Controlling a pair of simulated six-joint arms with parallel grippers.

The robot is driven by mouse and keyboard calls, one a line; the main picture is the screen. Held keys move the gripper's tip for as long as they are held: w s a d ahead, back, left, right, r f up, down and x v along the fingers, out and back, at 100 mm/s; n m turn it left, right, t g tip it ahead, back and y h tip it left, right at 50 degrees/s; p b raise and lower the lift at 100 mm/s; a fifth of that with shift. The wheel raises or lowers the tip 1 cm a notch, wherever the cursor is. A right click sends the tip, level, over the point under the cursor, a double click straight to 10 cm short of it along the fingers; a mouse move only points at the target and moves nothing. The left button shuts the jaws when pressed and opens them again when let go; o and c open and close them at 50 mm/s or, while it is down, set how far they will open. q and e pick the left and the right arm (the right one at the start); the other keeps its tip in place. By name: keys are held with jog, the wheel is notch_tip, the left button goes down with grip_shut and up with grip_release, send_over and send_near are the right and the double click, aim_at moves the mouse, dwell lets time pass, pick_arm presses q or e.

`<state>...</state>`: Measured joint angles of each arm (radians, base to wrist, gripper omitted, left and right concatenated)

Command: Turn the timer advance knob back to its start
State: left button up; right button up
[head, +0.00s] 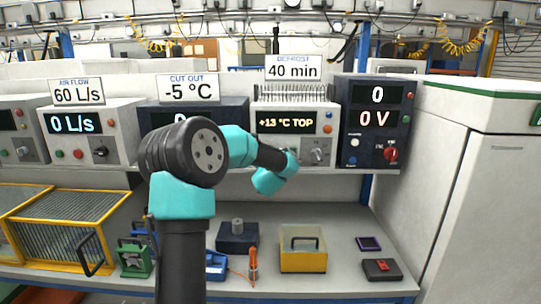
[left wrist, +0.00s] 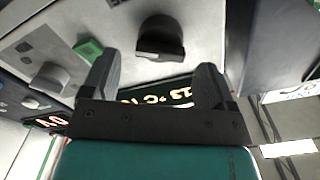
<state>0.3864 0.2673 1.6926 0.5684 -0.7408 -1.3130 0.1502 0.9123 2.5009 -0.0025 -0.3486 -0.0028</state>
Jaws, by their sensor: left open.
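The defrost unit (head: 262,152) stands on the shelf under a "40 min" sign and its display reads "+13 °C TOP". In the left wrist view, a black knob (left wrist: 160,37) on its panel lies just beyond and between my fingertips, with a gap. A grey knob (left wrist: 48,78) sits to its left, past a green button (left wrist: 88,48); the grey knob also shows in the head view (head: 317,155). I cannot read which knob is timer advance. My left gripper (left wrist: 155,70) is open and empty; my forearm hides the black knob in the head view. My right gripper is not in view.
A dark unit (head: 353,120) reading "0 V" with a red knob (head: 390,153) stands close on the right. The cut-out unit (head: 150,118) is on the left, partly behind my arm. Below are a yellow box (head: 303,263) and small tools.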

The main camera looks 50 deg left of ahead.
pick_arm(q)
jog(key=shift+x, duration=1.95)
jog(key=c, duration=0.9)
